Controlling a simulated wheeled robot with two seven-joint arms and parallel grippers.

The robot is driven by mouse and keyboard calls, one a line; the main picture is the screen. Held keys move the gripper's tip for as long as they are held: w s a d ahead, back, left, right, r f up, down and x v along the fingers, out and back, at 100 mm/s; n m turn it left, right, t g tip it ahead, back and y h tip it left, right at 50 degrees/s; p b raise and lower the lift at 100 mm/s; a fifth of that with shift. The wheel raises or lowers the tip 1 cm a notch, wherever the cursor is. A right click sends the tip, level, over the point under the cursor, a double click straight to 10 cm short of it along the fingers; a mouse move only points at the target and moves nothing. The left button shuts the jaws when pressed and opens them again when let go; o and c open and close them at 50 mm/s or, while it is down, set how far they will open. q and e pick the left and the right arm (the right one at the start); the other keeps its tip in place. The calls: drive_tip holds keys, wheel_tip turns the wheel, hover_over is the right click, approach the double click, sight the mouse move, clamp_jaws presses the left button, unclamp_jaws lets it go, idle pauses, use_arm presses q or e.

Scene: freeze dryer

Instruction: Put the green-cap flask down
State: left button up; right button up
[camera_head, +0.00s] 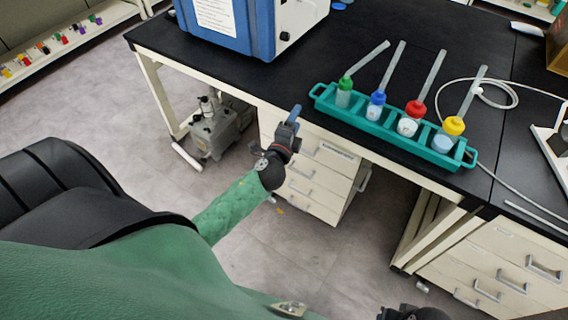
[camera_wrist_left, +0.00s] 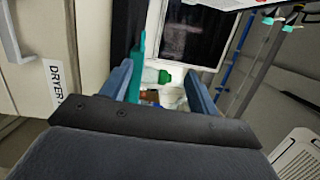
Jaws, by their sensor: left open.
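The green-cap flask (camera_head: 344,94) stands in the left-end slot of the teal rack (camera_head: 385,130) on the black bench, with a pale tube rising from its cap and leaning right. My left gripper (camera_head: 292,115) is open and empty, left of the rack, just off the bench's front edge and apart from the flask. In the left wrist view the fingers (camera_wrist_left: 160,90) stand apart, and a green cap (camera_wrist_left: 164,76) shows beyond the gap between them. A dark part at the bottom edge of the head view may be my right gripper (camera_head: 413,314); its fingers cannot be made out.
Blue-cap (camera_head: 376,105), red-cap (camera_head: 410,118) and yellow-cap (camera_head: 446,136) flasks stand in the same rack, with tubes leaning up. A blue and white machine (camera_head: 250,25) stands at the back left. A white hose (camera_head: 500,95) lies right. Drawers (camera_head: 318,178) are below the bench.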

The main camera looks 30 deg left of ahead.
use_arm(q)
drive_tip(key=s+d+f+n+g, duration=0.2)
drive_tip(key=s+f+n+g, duration=0.3)
drive_tip(key=s+f, duration=0.15)
drive_tip(key=s+d+f+n+g, duration=0.35)
drive_tip(key=s+f+n, duration=0.2)
drive_tip(key=s, duration=0.25)
drive_tip(key=s+d+f+n+g+h, duration=0.1)
drive_tip(key=s+d+g, duration=0.3)
drive_tip(key=s, duration=0.4)
drive_tip(key=s+d+f+n+g+h, duration=0.2)
drive_tip(key=s+d, duration=0.4)
drive_tip(key=s, duration=0.3)
drive_tip(key=shift+f+g+h, duration=0.3)
drive_tip(key=shift+g+h, duration=0.5)
drive_tip(key=shift+g, duration=0.35)
drive_tip(key=shift+n, duration=0.35)
